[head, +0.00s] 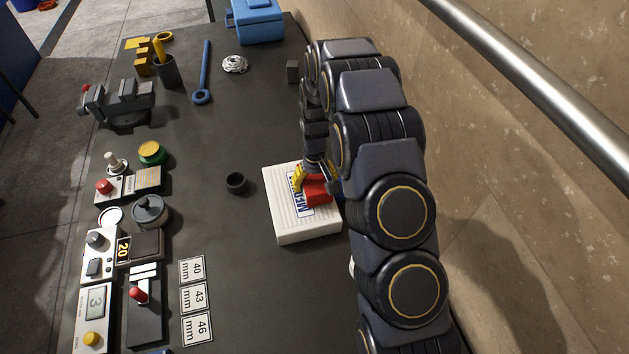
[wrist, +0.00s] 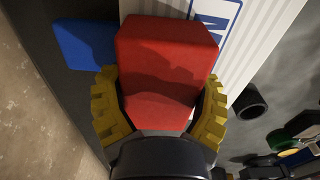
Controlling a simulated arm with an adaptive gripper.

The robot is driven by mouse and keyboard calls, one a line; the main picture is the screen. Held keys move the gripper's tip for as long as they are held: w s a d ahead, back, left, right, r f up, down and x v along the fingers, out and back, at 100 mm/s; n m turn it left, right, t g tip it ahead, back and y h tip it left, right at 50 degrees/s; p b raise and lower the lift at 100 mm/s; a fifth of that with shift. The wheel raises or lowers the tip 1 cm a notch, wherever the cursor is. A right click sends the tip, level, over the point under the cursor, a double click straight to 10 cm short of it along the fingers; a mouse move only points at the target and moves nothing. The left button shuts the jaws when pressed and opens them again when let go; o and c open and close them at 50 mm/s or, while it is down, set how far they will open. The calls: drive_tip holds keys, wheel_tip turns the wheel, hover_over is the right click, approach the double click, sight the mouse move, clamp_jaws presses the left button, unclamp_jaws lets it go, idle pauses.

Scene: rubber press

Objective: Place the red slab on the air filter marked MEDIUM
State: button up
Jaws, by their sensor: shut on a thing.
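The red slab (head: 318,190) is between the yellow fingers of my gripper (head: 308,177), which is shut on it. The slab is over the right part of the white ribbed air filter (head: 302,228), and I cannot tell whether it touches it. The filter's blue-framed label (head: 298,204) is partly covered; the letters that show fit MEDIUM. In the wrist view the red slab (wrist: 165,65) fills the middle between both yellow fingers (wrist: 160,112), with the filter (wrist: 265,45) beyond it. The slab hides part of the label.
A blue block (wrist: 85,45) lies beside the filter in the wrist view. A small black cup (head: 236,183) stands left of the filter. Size cards (head: 194,298), a press-like device (head: 145,300) and gauges line the left side. A wall (head: 520,180) bounds the right. The table's middle is clear.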

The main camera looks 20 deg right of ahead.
sight(315, 177)
drive_tip(key=shift+f, duration=0.1)
drive_tip(key=o, duration=1.1)
drive_tip(key=shift+o, duration=0.2)
wheel_tip(315, 177, up, 12)
drive_tip(key=shift+r, duration=0.1)
drive_tip(key=s+a+r, duration=0.3)
drive_tip(key=s+r, duration=0.8)
drive_tip(key=s, duration=0.4)
drive_tip(key=s+r+g, duration=0.1)
drive_tip(key=s+r, duration=0.1)
drive_tip(key=s, duration=1.6)
drive_tip(key=shift+a+g, duration=0.3)
drive_tip(key=shift+a, duration=0.1)
